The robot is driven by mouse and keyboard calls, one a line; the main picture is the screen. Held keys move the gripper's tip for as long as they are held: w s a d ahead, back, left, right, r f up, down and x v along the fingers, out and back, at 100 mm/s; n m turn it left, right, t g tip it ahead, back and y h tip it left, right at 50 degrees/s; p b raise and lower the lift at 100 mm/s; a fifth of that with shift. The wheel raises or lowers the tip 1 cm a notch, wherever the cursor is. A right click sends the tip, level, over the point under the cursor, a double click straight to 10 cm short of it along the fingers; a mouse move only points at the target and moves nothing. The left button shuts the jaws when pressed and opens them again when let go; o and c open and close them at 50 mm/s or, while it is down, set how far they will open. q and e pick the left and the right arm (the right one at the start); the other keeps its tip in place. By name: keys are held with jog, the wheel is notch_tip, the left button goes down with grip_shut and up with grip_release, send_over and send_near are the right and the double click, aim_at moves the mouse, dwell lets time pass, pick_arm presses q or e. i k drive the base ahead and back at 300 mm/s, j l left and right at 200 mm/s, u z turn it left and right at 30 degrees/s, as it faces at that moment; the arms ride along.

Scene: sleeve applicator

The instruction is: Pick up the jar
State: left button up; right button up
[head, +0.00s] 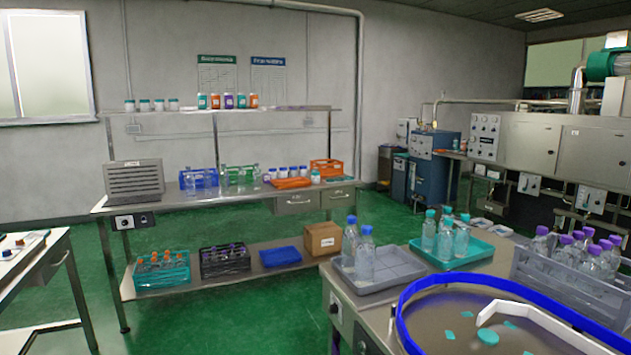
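Several small jars stand on the upper shelf of the far bench: pale jars with teal lids (159,105) at the left and coloured jars (228,101) near the middle. Several white jars with dark blue lids (288,173) stand on the bench top below. One small jar with a teal lid (315,177) stands by the orange crate. I cannot tell which one is the task's jar. Neither of my grippers is in view.
A steel bench with a blue-rimmed round table (402,322) fills the right foreground. It carries a grey tray (378,284) and a teal tray (490,249) with bottles, and a grey crate (556,278). A bench edge (50,262) is at left. Green floor (215,318) lies open between.

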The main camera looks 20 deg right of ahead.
aim_at(316, 179)
jog(key=i+j, duration=0.1)
jog(key=i, duration=1.5)
jog(key=i+j, duration=0.1)
jog(key=i, duration=1.55)
jog(key=i+l+z, duration=0.1)
jog(key=i, duration=0.3)
jog(key=i+l+z, duration=0.1)
jog(key=i+l, duration=0.15)
jog(key=i, duration=0.15)
jog(key=i+l+z, duration=0.1)
jog(key=i, duration=0.3)
jog(key=i+l+u, duration=0.1)
jog(key=i+l, duration=0.2)
jog(key=l, duration=0.25)
jog(key=i+l+u, duration=0.15)
jog(key=l+u, duration=0.25)
jog(key=l, duration=0.75)
jog(key=i, duration=0.05)
